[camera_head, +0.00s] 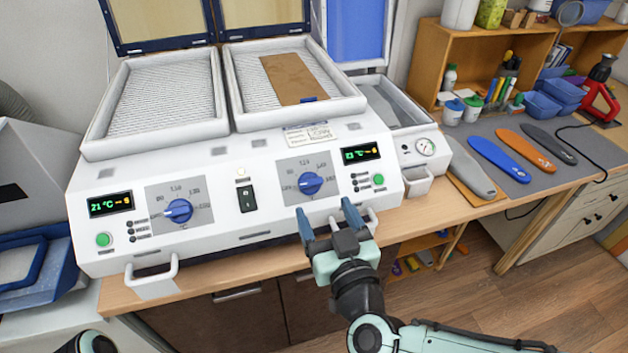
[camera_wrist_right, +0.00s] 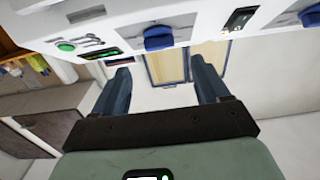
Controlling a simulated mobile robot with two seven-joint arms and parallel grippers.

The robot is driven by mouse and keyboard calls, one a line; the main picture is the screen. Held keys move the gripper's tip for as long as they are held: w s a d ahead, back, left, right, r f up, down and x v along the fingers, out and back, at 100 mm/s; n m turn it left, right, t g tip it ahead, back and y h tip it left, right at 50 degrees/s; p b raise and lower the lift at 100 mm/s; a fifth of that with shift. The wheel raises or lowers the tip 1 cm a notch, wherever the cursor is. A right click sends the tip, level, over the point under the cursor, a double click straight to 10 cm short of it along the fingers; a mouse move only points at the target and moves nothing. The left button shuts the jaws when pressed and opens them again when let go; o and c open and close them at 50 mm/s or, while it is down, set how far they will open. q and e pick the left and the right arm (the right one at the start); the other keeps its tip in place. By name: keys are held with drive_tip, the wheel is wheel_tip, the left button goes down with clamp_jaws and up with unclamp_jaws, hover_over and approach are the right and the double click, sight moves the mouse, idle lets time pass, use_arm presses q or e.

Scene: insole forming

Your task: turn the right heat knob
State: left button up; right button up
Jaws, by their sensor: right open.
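The right heat knob (camera_head: 311,183) is a blue dial on a grey scale plate at the right of the white heating machine's front panel (camera_head: 262,222). In the right wrist view the knob (camera_wrist_right: 158,38) shows upside down, beyond the fingertips. My right gripper (camera_head: 328,214) is open and empty, just in front of and below the knob, with a gap between them. Its two blue-grey fingers also show spread in the right wrist view (camera_wrist_right: 158,68). A green-lit display (camera_head: 361,153) is beside the knob.
The left heat knob (camera_head: 179,210), a black switch (camera_head: 246,198) and green buttons share the panel. A brown sheet (camera_head: 293,78) lies on the right heating bed. Several insoles lie on the right bench.

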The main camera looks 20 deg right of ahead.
sight(312, 183)
drive_tip(key=w, duration=0.7)
drive_tip(key=shift+a, duration=0.15)
drive_tip(key=shift+s, duration=0.1)
drive_tip(key=c, duration=1.1)
